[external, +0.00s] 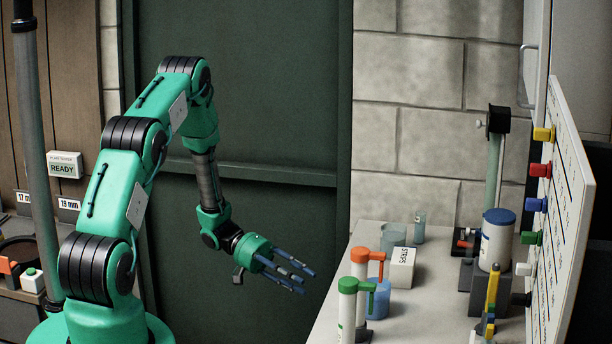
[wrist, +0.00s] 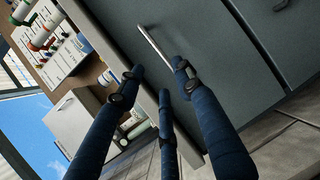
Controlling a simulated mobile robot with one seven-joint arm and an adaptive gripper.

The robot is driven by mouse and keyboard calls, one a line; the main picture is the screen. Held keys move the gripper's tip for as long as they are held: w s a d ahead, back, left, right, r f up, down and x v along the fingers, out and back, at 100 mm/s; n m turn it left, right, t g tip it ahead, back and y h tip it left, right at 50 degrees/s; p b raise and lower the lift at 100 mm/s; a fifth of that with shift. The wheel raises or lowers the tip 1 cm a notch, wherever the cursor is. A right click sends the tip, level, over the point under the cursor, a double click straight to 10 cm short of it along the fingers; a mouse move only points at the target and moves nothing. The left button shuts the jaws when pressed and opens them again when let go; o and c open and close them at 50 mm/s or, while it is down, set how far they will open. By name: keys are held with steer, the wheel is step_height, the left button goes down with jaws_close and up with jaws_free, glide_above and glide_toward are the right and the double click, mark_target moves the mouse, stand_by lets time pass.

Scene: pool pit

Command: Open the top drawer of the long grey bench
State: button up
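The long grey bench (external: 425,300) stands at the right in the external view; its drawer fronts are hidden there. In the wrist view a flat grey front (wrist: 215,75) fills the upper right, with a light bar handle (wrist: 153,43) running slantwise across it. I cannot tell for certain which drawer this front is. My gripper (external: 303,278) is left of the bench. Its blue fingers are spread apart with nothing between them. In the wrist view the fingertips of my gripper (wrist: 160,78) point towards the handle, whose lower end appears near one fingertip. I cannot tell whether they touch.
On the bench top are an orange-topped pump bottle (external: 360,262), a green-topped one (external: 348,300), a white box (external: 402,267) and a blue-lidded jar (external: 497,240). A board with coloured knobs (external: 562,215) stands at the right. The green door (external: 250,90) is behind my arm.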

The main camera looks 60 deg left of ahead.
steer(key=b+x, duration=0.1)
steer(key=x, duration=0.9)
steer(key=shift+d, duration=0.15)
jaws_close()
